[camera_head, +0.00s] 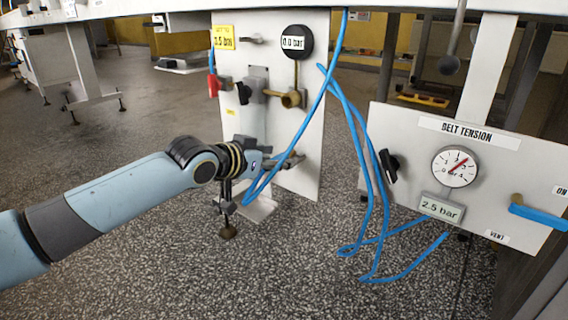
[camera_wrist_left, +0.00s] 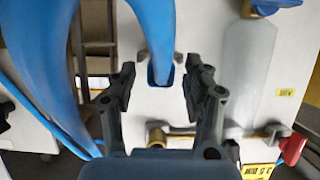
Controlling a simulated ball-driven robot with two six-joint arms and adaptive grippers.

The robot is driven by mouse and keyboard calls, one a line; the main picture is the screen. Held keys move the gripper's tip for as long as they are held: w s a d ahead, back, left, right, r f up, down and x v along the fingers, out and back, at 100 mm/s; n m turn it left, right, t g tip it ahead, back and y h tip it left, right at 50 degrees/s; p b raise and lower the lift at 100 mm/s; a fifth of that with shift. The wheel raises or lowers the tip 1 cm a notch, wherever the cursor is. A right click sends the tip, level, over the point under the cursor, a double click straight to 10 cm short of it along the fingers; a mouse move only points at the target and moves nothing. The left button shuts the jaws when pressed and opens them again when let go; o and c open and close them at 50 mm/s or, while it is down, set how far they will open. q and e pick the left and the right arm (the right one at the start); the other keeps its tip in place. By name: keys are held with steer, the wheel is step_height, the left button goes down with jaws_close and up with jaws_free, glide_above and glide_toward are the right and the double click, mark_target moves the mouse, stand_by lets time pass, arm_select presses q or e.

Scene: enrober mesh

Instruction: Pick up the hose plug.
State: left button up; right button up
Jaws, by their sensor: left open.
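My left gripper (camera_head: 290,162) is in front of the lower part of the upright white panel (camera_head: 296,110) in the head view. In the left wrist view its two dark fingers (camera_wrist_left: 159,92) stand apart. A blue hose end (camera_wrist_left: 160,74) with a dark rim, which looks like the hose plug, shows between and just beyond the fingers, against the white panel. I cannot tell if a finger touches it. In the head view the blue hose (camera_head: 325,85) runs down to the gripper, and the plug cannot be made out there. My right gripper is not in view.
The white panel carries a red-handled valve (camera_head: 214,86), a brass fitting (camera_head: 290,98) and a round black gauge (camera_head: 293,42). Loose blue hoses (camera_head: 372,200) hang between it and the belt tension panel (camera_head: 408,140) on the right. The speckled floor (camera_head: 180,270) in front is clear.

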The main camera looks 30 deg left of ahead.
arm_select(q)
jaws_close()
stand_by(0.4)
steer(key=shift+r, duration=0.2)
